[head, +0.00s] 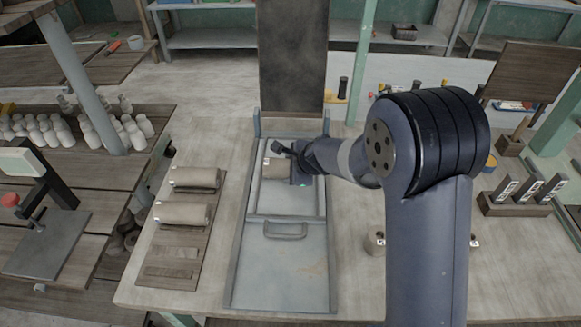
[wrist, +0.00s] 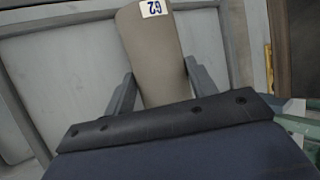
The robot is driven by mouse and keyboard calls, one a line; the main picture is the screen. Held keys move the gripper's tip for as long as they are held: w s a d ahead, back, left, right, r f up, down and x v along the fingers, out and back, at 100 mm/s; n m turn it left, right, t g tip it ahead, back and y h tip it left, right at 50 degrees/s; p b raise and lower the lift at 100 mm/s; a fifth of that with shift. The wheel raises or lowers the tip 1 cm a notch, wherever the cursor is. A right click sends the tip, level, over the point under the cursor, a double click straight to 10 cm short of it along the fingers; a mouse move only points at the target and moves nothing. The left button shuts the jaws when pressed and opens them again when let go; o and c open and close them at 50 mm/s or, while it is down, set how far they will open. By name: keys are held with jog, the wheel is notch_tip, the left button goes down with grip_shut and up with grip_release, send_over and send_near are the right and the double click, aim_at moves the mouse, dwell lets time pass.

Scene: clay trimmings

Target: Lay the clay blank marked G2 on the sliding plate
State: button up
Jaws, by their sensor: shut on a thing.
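The clay blank marked G2 (wrist: 150,50) is a grey-brown cylinder with a white label at its far end in the wrist view. My gripper (wrist: 155,82) is shut on it, with one finger on each side. In the head view my gripper (head: 292,165) is over the sliding plate (head: 290,203), and the blank (head: 274,168) shows at its left. The plate is a pale grey panel in a grey frame, with a handled panel in front. I cannot tell whether the blank touches the plate.
A wooden board (head: 172,250) left of the frame holds two more clay blanks, one at the back (head: 195,177) and one in front (head: 182,213). A dark upright panel (head: 292,60) stands behind the frame. A wooden block with labelled pieces (head: 515,205) stands at right.

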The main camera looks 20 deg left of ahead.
jog(key=o, duration=1.3)
jog(key=shift+c, duration=0.2)
jog(key=shift+o, duration=1.1)
jog(key=shift+s+d+f, duration=0.1)
jog(key=shift+s+f, duration=0.05)
jog(key=shift+f, duration=0.1)
jog(key=v, duration=1.1)
jog(key=shift+r+p, duration=0.35)
jog(key=shift+w, duration=0.25)
jog(key=shift+b+x, duration=0.35)
jog(key=shift+x, duration=4.5)
jog(key=shift+s, duration=0.15)
